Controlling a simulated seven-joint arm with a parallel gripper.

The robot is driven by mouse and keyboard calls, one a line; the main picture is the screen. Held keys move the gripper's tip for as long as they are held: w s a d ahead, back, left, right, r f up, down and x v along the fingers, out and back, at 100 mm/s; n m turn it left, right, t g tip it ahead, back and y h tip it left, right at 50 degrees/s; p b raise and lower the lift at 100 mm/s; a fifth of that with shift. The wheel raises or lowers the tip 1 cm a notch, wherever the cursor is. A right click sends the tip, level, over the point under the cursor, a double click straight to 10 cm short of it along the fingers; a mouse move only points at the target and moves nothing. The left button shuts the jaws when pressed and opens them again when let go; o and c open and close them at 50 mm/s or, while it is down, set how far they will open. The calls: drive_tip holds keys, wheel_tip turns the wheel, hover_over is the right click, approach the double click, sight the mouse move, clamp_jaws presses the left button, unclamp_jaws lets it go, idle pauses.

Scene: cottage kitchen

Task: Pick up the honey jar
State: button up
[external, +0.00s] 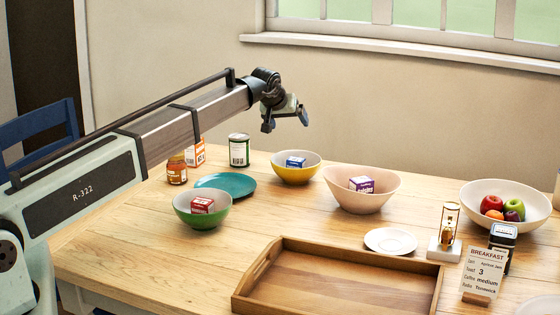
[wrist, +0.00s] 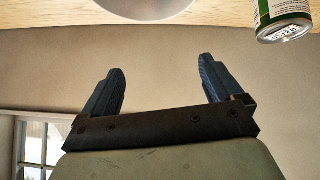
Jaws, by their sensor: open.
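A small amber jar (external: 177,170) with an orange-brown label, which looks like the honey jar, stands upright at the far left of the table in the external view. It is not seen in the wrist view. My gripper (external: 286,119) is raised in the air above the back of the table, well to the right of and higher than the jar. In the wrist view my gripper (wrist: 160,82) has its two dark fingers wide apart with nothing between them.
A wooden tray (external: 330,252) fills the front middle.

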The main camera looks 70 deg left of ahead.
drive_tip(key=s+a+f+n+g+h, duration=0.1)
drive_tip(key=s+a+n+g, duration=0.1)
drive_tip(key=s+a, duration=0.35)
drive_tip(key=s+a+f+n+g+h, duration=0.1)
drive_tip(key=s+a+g, duration=0.15)
drive_tip(key=s, duration=0.65)
drive_tip(key=n+g+h, duration=0.2)
drive_tip(key=n+h, duration=0.1)
drive_tip(key=h, duration=0.1)
approach(177, 170)
drive_tip(key=a+r, duration=0.1)
drive_tip(key=a, duration=0.1)
drive_tip(key=w+a+r, duration=0.1)
drive_tip(key=shift+w+a+r, duration=0.15)
drive_tip(key=shift+w+a, duration=0.1)
drive_tip(key=shift+a, duration=0.1)
drive_tip(key=shift+s, duration=0.15)
wheel_tip(177, 170, down, 8)
drive_tip(key=shift+f, duration=0.2)
drive_tip(key=shift+s+d+f, duration=0.15)
drive_tip(key=shift+d+f, duration=0.05)
drive_tip(key=shift+f, duration=1.1)
drive_tip(key=shift+s+d+f, duration=0.15)
drive_tip(key=shift+f, duration=1.2)
drive_tip(key=shift+c, duration=0.2)
drive_tip(key=c, duration=1.4)
